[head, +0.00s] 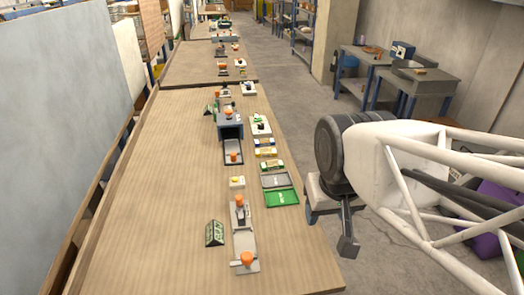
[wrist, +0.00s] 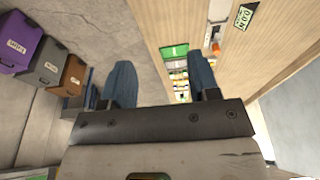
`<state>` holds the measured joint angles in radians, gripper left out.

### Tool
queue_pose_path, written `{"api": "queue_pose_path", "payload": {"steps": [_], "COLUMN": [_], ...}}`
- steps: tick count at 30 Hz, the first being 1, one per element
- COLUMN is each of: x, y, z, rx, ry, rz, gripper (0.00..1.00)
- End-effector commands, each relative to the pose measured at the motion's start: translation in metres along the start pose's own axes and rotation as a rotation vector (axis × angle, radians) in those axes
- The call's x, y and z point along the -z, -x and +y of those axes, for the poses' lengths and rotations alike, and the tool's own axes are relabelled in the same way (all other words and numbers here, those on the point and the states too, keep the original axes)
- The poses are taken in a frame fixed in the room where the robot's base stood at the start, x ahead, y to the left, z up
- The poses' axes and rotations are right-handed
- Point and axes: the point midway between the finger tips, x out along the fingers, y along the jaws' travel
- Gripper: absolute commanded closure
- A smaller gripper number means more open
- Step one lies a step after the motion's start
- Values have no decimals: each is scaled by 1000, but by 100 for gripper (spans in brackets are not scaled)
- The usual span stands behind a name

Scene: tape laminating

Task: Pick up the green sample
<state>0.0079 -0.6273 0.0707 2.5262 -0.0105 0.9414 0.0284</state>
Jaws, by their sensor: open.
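A small green-marked block (head: 264,142) lies in a row on the right side of the long wooden table, behind a yellow one and a blue-marked one. Another green-marked block (head: 271,165) lies nearer, just behind the trays. I cannot tell which of the two is the green sample. My gripper (head: 330,228) is open and empty, off the table's right edge, clear of both blocks. In the wrist view its two dark blue fingers (wrist: 160,65) are wide apart with nothing between them; small items on the table look tiny beyond them.
A green tray (head: 281,198) and a grey tray (head: 275,181) lie near the table's right edge. A laminating fixture with orange knobs (head: 243,238), a green sign (head: 214,233) and a dark press (head: 230,130) stand to their left. The table's left side is bare.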

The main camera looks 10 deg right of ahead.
Motion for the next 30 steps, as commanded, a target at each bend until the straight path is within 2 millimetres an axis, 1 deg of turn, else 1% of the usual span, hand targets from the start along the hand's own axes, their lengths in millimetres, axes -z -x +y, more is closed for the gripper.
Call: {"api": "queue_pose_path", "payload": {"steps": [5, 8, 13, 20, 26, 30], "x": [18, 34, 72, 126, 172, 204], "y": [-1, -2, -7, -21, -39, -54], "z": [-1, -2, -4, -7, -10, -12], "rx": [0, 0, -2, -9, -18, -27], "ry": [-49, -96, -205, -363, -499, -595], "rz": [-10, -19, -36, -61, -82, -97], "gripper": [45, 45, 45, 45, 45, 45]}}
